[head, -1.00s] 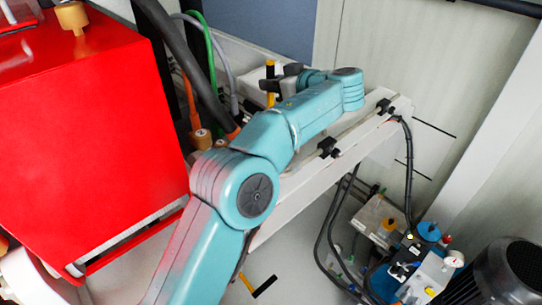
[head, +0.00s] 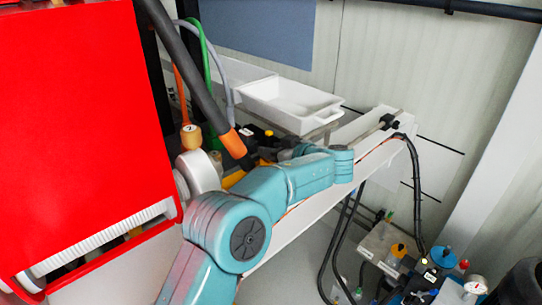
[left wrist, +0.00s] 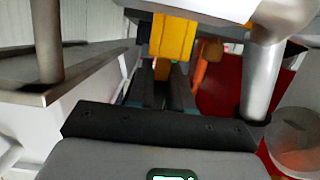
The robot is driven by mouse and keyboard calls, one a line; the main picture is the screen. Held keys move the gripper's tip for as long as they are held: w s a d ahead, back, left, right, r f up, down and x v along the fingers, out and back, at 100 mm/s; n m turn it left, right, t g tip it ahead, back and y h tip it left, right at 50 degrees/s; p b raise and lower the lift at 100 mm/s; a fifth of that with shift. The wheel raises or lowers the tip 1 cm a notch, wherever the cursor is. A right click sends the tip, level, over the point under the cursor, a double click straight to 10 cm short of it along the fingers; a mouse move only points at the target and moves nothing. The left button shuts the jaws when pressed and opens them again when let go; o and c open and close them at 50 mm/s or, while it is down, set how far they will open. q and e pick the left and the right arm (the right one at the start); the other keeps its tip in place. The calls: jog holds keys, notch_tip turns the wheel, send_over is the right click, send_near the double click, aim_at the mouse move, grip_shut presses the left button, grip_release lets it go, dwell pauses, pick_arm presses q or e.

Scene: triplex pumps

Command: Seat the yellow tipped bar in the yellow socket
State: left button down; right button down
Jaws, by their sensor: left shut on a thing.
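My left gripper (head: 268,143) is low in front of the white tray, to the right of the black hose's orange end. It is shut on the yellow tipped bar, whose small yellow end (head: 268,133) shows among the dark fingers. Most of the bar is hidden. In the left wrist view a yellow block (left wrist: 172,40) shows at the far end of the dark fingers; I cannot tell whether it is bar or socket. A yellow part (head: 234,179) shows below the hose end, partly behind my arm. I cannot make out the yellow socket for certain. My right gripper is out of view.
A red housing (head: 75,130) fills the left. A thick black hose (head: 188,75) with an orange end (head: 233,143) hangs close to my gripper. A white tray (head: 290,115) stands behind. Pipes and a motor are at lower right.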

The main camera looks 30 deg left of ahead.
pick_arm(q)
jog(key=shift+s+r, duration=0.15)
jog(key=shift+r, duration=0.05)
jog(key=shift+f, duration=0.15)
jog(key=c, duration=1.4)
grip_release()
jog(key=shift+f, duration=0.15)
jog(key=shift+c, duration=0.2)
jog(key=o, duration=0.4)
